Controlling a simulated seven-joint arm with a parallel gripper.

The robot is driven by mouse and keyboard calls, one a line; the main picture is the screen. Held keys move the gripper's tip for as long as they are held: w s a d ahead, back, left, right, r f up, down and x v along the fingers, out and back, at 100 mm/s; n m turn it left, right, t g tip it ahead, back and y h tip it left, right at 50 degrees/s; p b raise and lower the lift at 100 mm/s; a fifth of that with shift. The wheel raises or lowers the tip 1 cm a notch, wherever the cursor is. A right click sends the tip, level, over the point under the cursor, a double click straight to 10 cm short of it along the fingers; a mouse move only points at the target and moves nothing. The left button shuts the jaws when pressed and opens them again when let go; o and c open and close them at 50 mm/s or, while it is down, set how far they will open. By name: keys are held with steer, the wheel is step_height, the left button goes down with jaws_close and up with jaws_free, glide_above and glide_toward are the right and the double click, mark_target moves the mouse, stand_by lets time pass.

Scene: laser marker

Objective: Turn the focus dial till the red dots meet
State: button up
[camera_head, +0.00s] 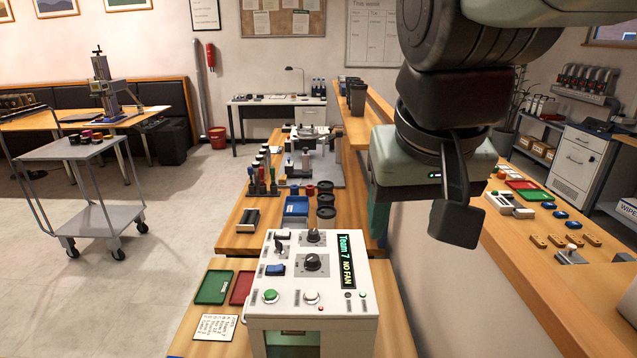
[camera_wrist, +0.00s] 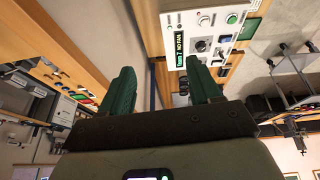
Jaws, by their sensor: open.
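A white control box (camera_head: 259,325) stands on the wooden bench, with a display (camera_head: 347,262) reading "Team 7 NO FAN". Its top panel has a large black dial (camera_head: 312,262) and a smaller black knob (camera_head: 313,236). I cannot read which one is the focus dial. The large dial also shows in the wrist view (camera_wrist: 201,45). My gripper (camera_wrist: 161,80) has two green fingers spread apart with nothing between them, away from the panel. In the head view my arm hangs to the right of and above the box, and the fingers are not clear there. I cannot make out the red dots.
The panel also carries a green button (camera_head: 270,296), a white button (camera_head: 311,298) and a blue rocker switch (camera_head: 275,270). A green tray (camera_head: 213,287) and a red tray (camera_head: 241,288) lie left of the box. A wooden counter (camera_head: 545,290) runs along the right.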

steer(key=w+a+f+g, duration=0.1)
steer(key=w+a+f, duration=0.15)
steer(key=w, duration=0.35)
steer(key=w+a+f+g, duration=0.1)
steer(key=w+a, duration=0.2)
steer(key=w, duration=0.4)
steer(key=g, duration=0.2)
glide_above(312, 257)
step_height(312, 257, down, 10)
steer(key=r, duration=0.1)
step_height(312, 257, down, 11)
steer(key=shift+r, duration=0.2)
steer(key=shift+c, duration=0.2)
steer(key=c, duration=1)
